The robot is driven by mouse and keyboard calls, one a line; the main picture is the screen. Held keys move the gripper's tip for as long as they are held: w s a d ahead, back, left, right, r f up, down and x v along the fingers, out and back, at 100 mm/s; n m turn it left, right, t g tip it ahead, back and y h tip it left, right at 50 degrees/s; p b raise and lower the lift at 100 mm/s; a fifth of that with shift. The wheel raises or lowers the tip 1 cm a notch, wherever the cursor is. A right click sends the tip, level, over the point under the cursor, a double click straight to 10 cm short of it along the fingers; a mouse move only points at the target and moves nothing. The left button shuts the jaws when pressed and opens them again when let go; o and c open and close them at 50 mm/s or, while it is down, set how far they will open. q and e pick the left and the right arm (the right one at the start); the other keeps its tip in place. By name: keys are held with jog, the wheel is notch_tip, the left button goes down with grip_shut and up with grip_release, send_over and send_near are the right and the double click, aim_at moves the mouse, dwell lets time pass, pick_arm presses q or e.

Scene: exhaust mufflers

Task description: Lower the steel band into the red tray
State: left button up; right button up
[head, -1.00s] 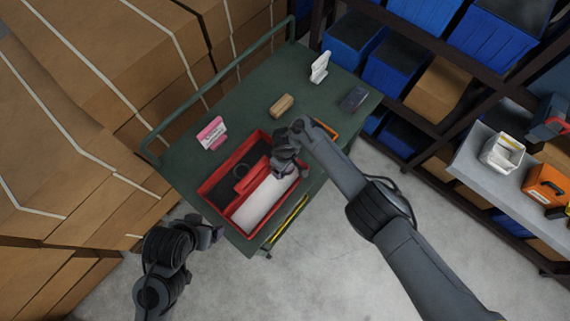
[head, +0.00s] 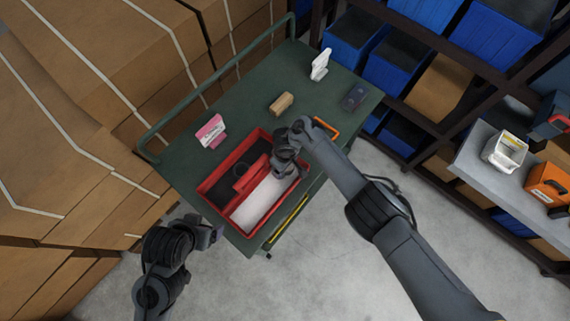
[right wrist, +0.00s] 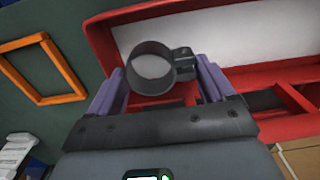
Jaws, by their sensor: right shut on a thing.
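The steel band (right wrist: 152,68), a dark grey ring with a small clamp lug, is between the two purple fingers of my right gripper (right wrist: 163,78) in the right wrist view. That gripper is shut on it. In the head view the right gripper (head: 284,168) hangs over the pale-floored compartment of the red tray (head: 213,177); the band is hardly visible there. The tray has a dark compartment and a pale one, split by a red divider.
The tray stands on a green cart (head: 240,108). Also on it are a pink-and-white holder (head: 210,132), a tan block (head: 281,104), a white stand (head: 320,64), a dark box (head: 355,97) and an orange frame (head: 327,128). Shelves with blue bins (head: 352,52) stand to the right.

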jog(key=shift+f, duration=0.25)
jog(key=shift+f+b, duration=0.55)
jog(key=shift+b, duration=0.1)
jog(key=shift+f+b, duration=0.4)
jog(key=shift+f, duration=0.1)
jog(key=shift+f, duration=0.25)
dwell(0.4)
jog(key=o, duration=1)
jog(key=shift+c, duration=0.2)
jog(key=shift+r, duration=0.1)
